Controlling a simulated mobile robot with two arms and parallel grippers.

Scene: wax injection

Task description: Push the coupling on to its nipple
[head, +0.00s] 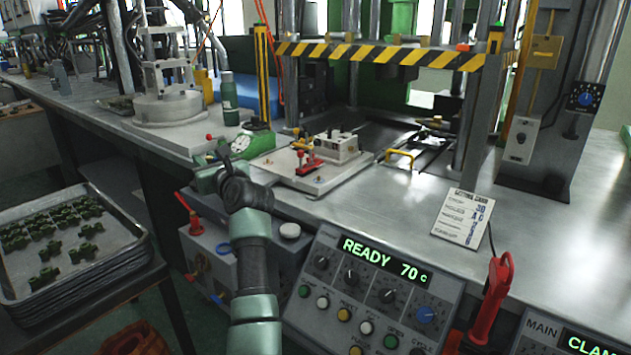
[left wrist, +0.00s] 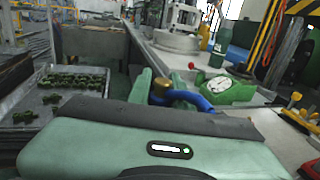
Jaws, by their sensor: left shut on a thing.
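My left gripper (head: 210,178) is at the front edge of the bench, above the grey box. In the left wrist view its green fingers (left wrist: 150,88) are shut on a brass-coloured coupling (left wrist: 163,93). A blue hose (left wrist: 198,101) bends away from the coupling, close to the fingers. In the head view, the arm and gripper hide the coupling. The grey box (head: 200,258) has a red-handled valve (head: 195,226) and small blue and red fittings on its left side. I cannot make out which fitting is the nipple. My right gripper is not in view.
A green dial gauge (head: 240,143) stands behind the gripper, near a white plate with a red toggle clamp (head: 308,164). The control panel (head: 365,295) reads READY 70 C. Stacked trays (head: 110,262) with green parts stand at left. The bench right of the card is clear.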

